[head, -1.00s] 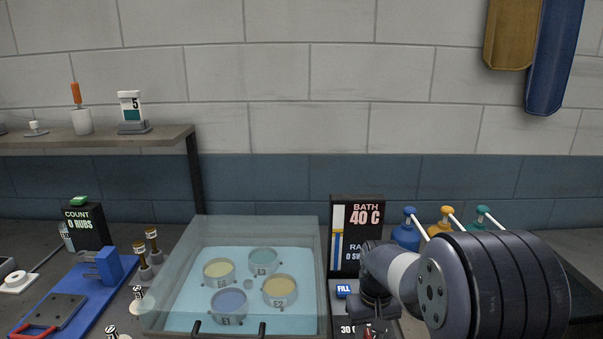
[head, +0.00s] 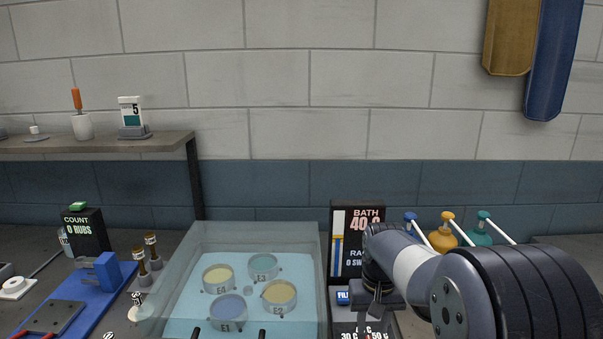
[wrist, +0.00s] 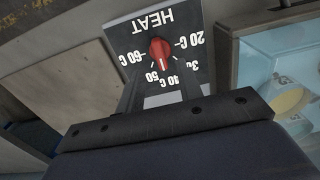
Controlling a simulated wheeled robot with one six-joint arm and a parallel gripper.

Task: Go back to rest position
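My gripper (wrist: 160,78) shows in the wrist view with its two dark fingers apart and nothing between them. Beyond the fingertips is the red heat knob (wrist: 160,52) on a dark HEAT panel (wrist: 144,30) marked from 20 C to 60 C. The knob's white mark points down in the picture, near 40 and 50; I cannot tell exactly where. In the head view my arm reaches in from the right, with its wrist above the heat panel (head: 357,330) at the bottom edge. The fingertips cannot be made out there.
A clear water bath (head: 205,262) with several labelled cups stands left of my arm. The bath display (head: 340,250) reads 40 C, partly covered by my arm. Blue, yellow (head: 443,241) and teal bottles stand behind my arm. A blue rubbing stand (head: 95,285) is at far left.

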